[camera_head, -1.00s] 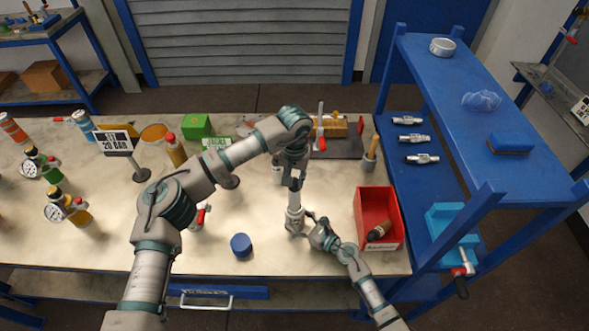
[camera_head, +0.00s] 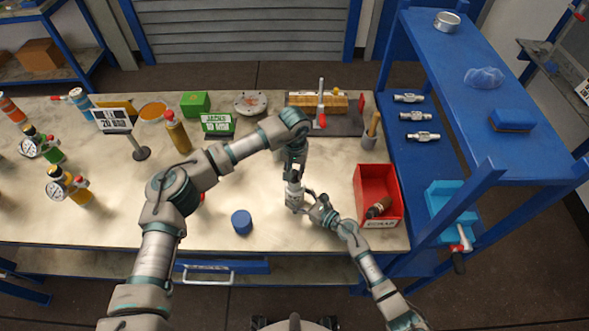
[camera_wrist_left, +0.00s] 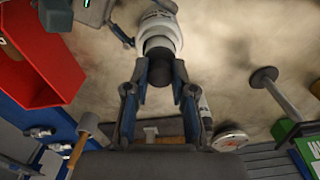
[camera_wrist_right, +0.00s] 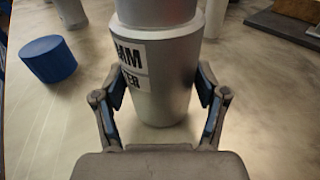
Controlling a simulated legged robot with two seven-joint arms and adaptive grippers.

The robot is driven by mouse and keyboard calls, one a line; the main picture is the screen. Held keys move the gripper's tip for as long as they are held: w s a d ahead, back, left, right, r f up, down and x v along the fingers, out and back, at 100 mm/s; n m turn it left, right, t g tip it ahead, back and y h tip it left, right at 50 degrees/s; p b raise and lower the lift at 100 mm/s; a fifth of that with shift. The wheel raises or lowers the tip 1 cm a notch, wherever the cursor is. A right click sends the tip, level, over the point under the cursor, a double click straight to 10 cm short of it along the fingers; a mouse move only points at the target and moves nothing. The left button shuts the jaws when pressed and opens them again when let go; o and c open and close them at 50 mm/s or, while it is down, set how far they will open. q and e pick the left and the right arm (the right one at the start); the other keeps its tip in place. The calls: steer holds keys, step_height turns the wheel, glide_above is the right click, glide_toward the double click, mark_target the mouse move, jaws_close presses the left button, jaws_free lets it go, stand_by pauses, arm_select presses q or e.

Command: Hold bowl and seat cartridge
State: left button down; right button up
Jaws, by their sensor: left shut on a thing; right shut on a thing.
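The silver bowl (camera_head: 294,199) stands upright on the bench. In the right wrist view the bowl (camera_wrist_right: 160,100) has a white label and sits between my right gripper's fingers (camera_wrist_right: 160,92). My right gripper (camera_head: 308,203) is shut on it from the right. My left gripper (camera_head: 295,182) is above the bowl, pointing down. In the left wrist view the left fingers (camera_wrist_left: 160,88) are shut on a dark cylindrical end (camera_wrist_left: 158,66), which I take as the cartridge, in line with the bowl's mouth. How deep the cartridge sits is hidden.
A blue cap (camera_head: 241,222) stands left of the bowl. A red bin (camera_head: 362,204) with a brown-ended item is to the right. Behind are a fixture board with a red handle (camera_head: 322,118), a green sign (camera_head: 217,124) and a round flange (camera_head: 251,103). The bench's front left is mostly clear.

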arm_select(q)
steer(key=c, duration=0.9)
jaws_free()
arm_select(e)
steer(key=shift+f, duration=0.2)
steer(key=o, duration=1.1)
steer(key=shift+r, duration=0.1)
steer(key=shift+d, duration=0.1)
